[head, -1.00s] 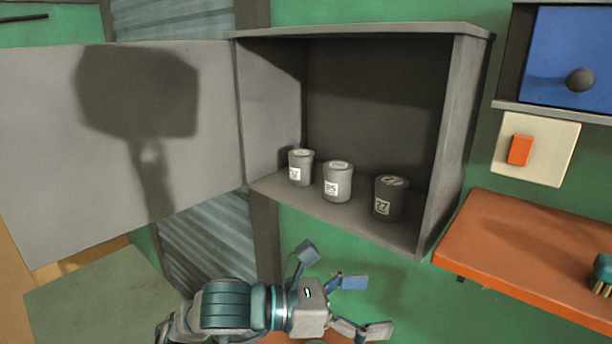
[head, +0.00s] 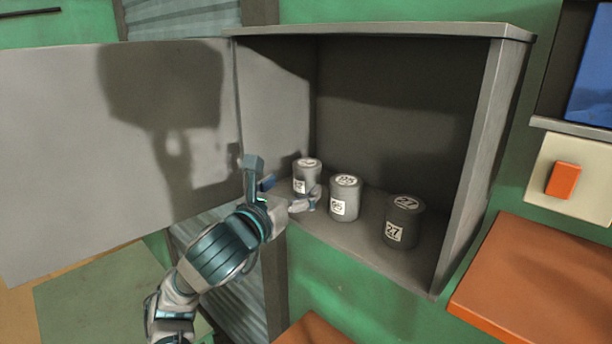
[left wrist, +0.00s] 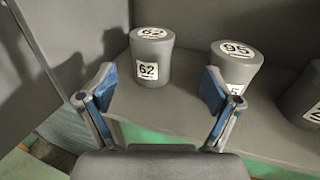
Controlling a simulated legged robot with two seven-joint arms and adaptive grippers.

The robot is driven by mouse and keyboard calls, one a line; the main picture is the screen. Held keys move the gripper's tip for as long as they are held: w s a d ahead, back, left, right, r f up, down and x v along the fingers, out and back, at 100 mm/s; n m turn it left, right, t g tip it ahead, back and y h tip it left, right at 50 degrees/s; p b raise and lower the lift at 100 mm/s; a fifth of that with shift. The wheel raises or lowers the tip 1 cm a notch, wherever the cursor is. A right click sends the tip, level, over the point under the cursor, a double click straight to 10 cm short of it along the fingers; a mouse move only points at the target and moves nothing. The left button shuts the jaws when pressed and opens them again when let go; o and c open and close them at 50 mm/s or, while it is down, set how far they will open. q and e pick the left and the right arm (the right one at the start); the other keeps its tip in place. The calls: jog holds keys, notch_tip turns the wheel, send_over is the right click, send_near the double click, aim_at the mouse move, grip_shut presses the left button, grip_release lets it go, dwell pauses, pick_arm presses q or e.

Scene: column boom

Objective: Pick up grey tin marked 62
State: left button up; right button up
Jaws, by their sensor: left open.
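The grey tin marked 62 (left wrist: 152,62) stands upright on the cabinet floor, with its number readable on lid and side in the left wrist view. In the head view it is the leftmost tin (head: 307,174), its lower part partly hidden by my gripper. My left gripper (left wrist: 155,95) is open and empty, at the cabinet's front edge, with the tin beyond and between its two fingers. In the head view the left gripper (head: 284,196) is just in front of the tin and looks apart from it. My right gripper is not in view.
A grey tin marked 95 (head: 345,197) stands close to the right, and a darker tin marked 27 (head: 404,222) farther right. The open cabinet (head: 468,180) has its door (head: 60,150) swung left. An orange shelf (head: 550,275) is at lower right.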

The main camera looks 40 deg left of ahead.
aim_at(298, 173)
pick_arm(q)
jog(key=x, duration=0.3)
jog(key=shift+w+d+f, duration=0.1)
jog(key=shift+d, duration=0.1)
jog(key=shift+w+a+p, duration=0.55)
jog(key=shift+a, duration=0.05)
jog(key=shift+w+a+p, duration=0.6)
jog(key=shift+w+a, duration=0.3)
jog(key=shift+w, duration=0.2)
jog(key=shift+w+a, duration=0.25)
jog(key=shift+w, duration=0.45)
jog(key=shift+w+d, duration=0.1)
jog(key=shift+d, duration=0.25)
jog(key=shift+s+d, duration=0.2)
jog(key=shift+d, duration=0.15)
jog(key=c, duration=1.5)
jog(key=shift+a, duration=0.15)
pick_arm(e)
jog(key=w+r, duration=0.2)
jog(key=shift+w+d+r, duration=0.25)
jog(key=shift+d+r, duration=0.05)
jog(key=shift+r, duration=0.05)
